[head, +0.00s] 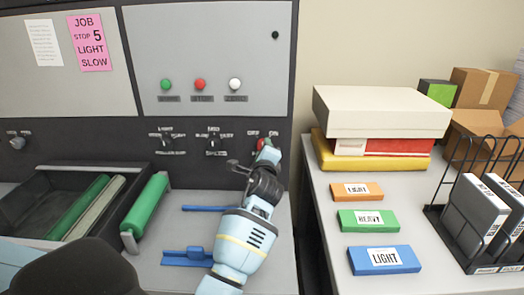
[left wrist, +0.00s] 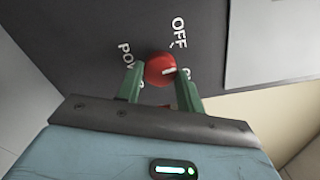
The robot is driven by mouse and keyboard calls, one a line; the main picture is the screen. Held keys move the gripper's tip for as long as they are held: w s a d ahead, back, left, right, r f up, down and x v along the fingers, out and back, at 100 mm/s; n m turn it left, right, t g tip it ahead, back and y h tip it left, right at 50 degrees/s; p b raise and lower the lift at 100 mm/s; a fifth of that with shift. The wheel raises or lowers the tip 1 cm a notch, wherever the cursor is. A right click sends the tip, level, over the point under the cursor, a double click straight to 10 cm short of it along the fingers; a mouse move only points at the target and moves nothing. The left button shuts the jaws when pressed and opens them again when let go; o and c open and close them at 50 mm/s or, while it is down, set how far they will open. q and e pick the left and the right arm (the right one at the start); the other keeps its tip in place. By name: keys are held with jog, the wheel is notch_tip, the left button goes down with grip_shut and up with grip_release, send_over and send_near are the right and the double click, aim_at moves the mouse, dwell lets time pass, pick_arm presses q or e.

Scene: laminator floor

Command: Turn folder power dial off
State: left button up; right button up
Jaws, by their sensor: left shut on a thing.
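The red power dial (left wrist: 158,69) sits on the dark panel. The left wrist view shows the word OFF above it, lettering starting "POW" to its left and a partly hidden label at its right. The dial's white mark points right, toward that partly hidden label, not at OFF. My left gripper (left wrist: 161,85) has its green fingers on either side of the dial, shut on it. In the head view, my left gripper (head: 267,153) reaches the panel's right end and covers most of the dial (head: 261,143). My right gripper is not in view.
Two black knobs (head: 213,141) sit left of the dial, below green, red and white buttons (head: 200,85). Green rollers (head: 147,205) and blue guides (head: 188,257) lie below. The right table (head: 318,200) holds boxes, labelled blocks and a wire rack (head: 452,240).

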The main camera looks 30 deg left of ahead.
pick_arm(q)
jog(key=shift+n+h, duration=0.3)
jog(key=shift+n, duration=3.1)
jog(key=o, duration=1)
jog(key=v, duration=0.8)
